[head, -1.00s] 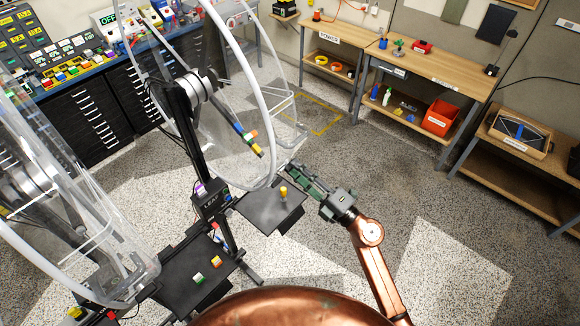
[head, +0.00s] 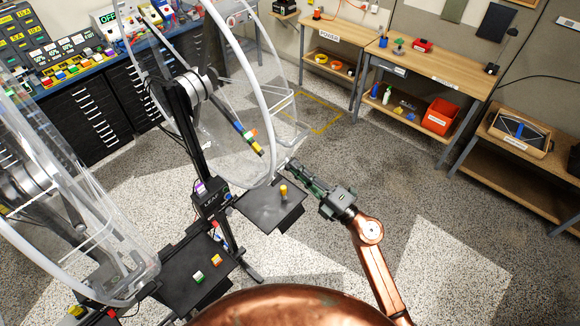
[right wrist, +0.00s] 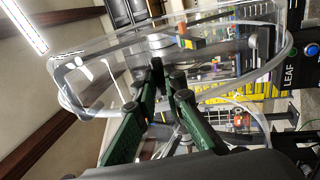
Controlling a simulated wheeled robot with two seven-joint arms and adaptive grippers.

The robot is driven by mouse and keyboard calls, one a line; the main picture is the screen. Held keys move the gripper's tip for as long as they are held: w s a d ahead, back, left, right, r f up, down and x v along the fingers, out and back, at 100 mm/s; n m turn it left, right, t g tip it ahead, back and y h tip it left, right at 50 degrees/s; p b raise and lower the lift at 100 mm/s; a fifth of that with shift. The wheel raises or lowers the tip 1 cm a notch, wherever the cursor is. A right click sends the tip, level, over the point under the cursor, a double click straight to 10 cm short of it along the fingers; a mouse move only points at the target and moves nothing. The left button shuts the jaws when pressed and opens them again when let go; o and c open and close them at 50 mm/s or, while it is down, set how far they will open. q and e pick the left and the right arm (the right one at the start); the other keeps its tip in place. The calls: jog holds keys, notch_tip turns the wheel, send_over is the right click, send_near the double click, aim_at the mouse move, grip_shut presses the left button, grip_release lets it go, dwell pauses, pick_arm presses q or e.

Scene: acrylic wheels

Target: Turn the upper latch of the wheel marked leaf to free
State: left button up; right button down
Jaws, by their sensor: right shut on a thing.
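The leaf wheel is a large clear acrylic wheel (head: 262,72) on a black stand, whose LEAF label (head: 212,202) also shows at the right of the right wrist view (right wrist: 290,75). My right gripper (head: 292,166) reaches the wheel's lower right rim. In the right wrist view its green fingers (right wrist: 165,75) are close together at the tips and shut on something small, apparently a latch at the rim. The fingers hide most of it, so its angle cannot be read. My left gripper is not in view.
A black tray (head: 262,213) with a yellow-topped peg (head: 283,190) stands just below the right gripper. A second clear wheel (head: 75,185) stands at left, by another black tray (head: 185,290). Wooden benches (head: 440,75) line the back right. Floor to the right is open.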

jog(key=shift+n+b, duration=1.35)
jog(key=shift+n, duration=0.95)
jog(key=n+b, duration=0.2)
jog(key=n, duration=0.2)
jog(key=shift+n, duration=0.3)
